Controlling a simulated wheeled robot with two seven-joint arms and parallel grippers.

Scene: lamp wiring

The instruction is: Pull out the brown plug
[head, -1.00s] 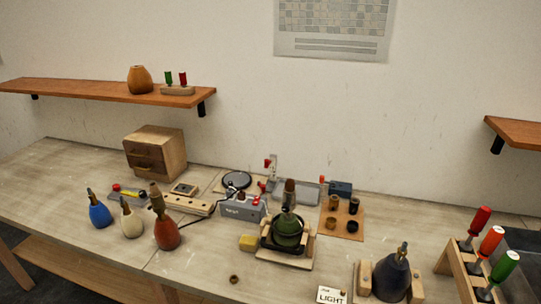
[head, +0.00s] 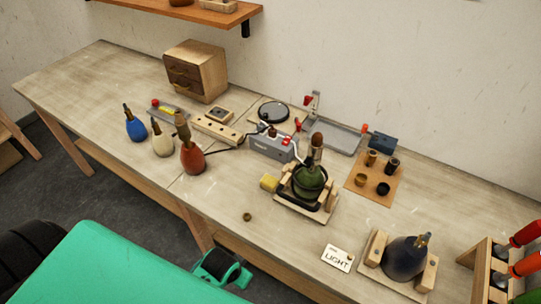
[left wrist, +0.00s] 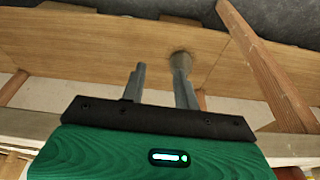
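A brown, round-topped piece (head: 316,140) stands upright on the neck of the green bottle-shaped base (head: 310,180) in the head view; it may be the brown plug. The base sits in a wooden cradle (head: 318,215) with a dark band round it. A longer brown piece (head: 181,124) stands on the red base (head: 193,158). My left gripper (left wrist: 158,72) shows in the left wrist view, fingers apart and nothing between them, with the wooden table frame beyond. It is clear of the brown pieces. My right gripper is not in view.
A grey box (head: 272,147) with a black cable stands left of the green base. A brown board (head: 367,193) with several small cups lies to the right. The table's front strip is mostly clear.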

